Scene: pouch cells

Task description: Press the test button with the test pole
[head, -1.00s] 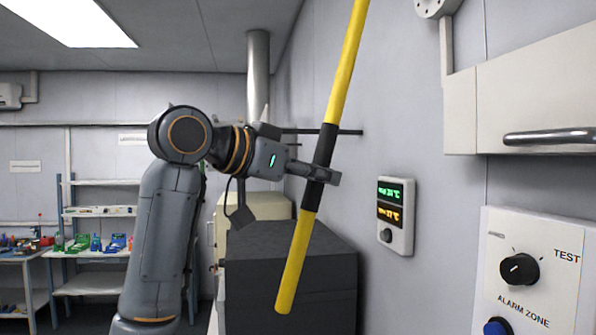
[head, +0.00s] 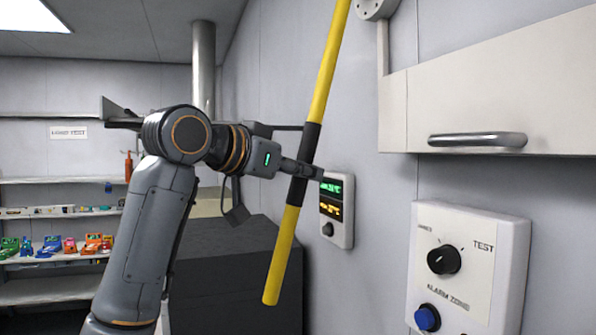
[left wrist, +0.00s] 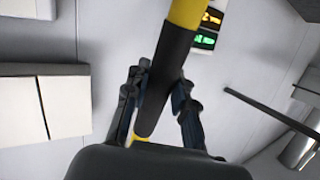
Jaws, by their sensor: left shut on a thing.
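The test pole (head: 325,65) is yellow with a black grip section in its middle. It stands steeply tilted in the head view, its top beyond the upper edge and its lower end free in the air. My left gripper (head: 305,170) is shut on the black section, which also shows between the fingers in the left wrist view (left wrist: 165,75). A white alarm zone panel (head: 470,235) on the right wall carries a black knob (head: 444,260) beside the word TEST and a blue button (head: 427,318) below it. The pole is apart from the panel. My right gripper is out of view.
A small display unit (head: 337,233) with green and amber digits hangs on the wall behind the pole. A white cabinet (head: 480,85) with a bar handle juts out above the panel. A dark box (head: 225,270) stands below the arm. Shelves (head: 50,292) are at the left.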

